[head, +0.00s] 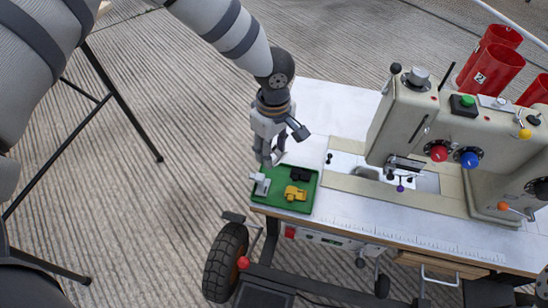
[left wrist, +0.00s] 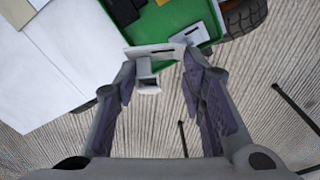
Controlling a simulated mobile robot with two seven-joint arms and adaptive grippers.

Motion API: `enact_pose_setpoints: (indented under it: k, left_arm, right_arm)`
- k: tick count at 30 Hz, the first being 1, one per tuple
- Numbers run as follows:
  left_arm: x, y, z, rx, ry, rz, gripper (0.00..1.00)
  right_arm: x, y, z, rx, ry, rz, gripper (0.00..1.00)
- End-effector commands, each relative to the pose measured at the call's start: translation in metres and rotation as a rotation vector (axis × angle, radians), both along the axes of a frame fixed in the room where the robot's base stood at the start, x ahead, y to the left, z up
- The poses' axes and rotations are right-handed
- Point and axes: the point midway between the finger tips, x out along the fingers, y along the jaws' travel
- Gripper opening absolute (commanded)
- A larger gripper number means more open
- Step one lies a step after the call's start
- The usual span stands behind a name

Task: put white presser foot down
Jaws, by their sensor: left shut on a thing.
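My left gripper (head: 268,160) points down at the far edge of the green tray (head: 313,192). In the left wrist view my left gripper (left wrist: 158,72) is shut on a white presser foot (left wrist: 147,68), with a flat slotted top and a short stem. The held foot overlaps the green tray's edge in that view; its exact height above it is hard to judge. A black foot (head: 300,174), a yellow foot (head: 295,193) and a pale grey-white piece (head: 262,187) lie on the tray. My right gripper is not in view.
The tray sits at the left corner of the white table (head: 345,212). A cream sewing machine (head: 408,125) stands to the right, with red cups (head: 492,68) behind. A cart wheel (head: 226,262) is below the table's left corner.

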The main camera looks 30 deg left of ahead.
Motion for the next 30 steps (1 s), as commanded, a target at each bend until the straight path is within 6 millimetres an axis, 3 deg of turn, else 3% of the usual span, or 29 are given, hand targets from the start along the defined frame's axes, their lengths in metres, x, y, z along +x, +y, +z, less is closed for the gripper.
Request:
enact_pose_setpoints:
  k: [6, 11, 30]
  left_arm:
    - [0.014, 0.007, -0.020, 0.000, 0.001, 0.000, 0.10]
    - [0.014, 0.007, -0.048, 0.002, 0.003, -0.002, 0.10]
    - [0.014, 0.006, -0.061, 0.000, 0.000, -0.001, 0.10]
  right_arm:
    - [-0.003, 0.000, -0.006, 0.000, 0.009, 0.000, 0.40]
    - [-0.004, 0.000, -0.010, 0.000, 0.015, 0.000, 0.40]
    - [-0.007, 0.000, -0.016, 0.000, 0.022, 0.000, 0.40]
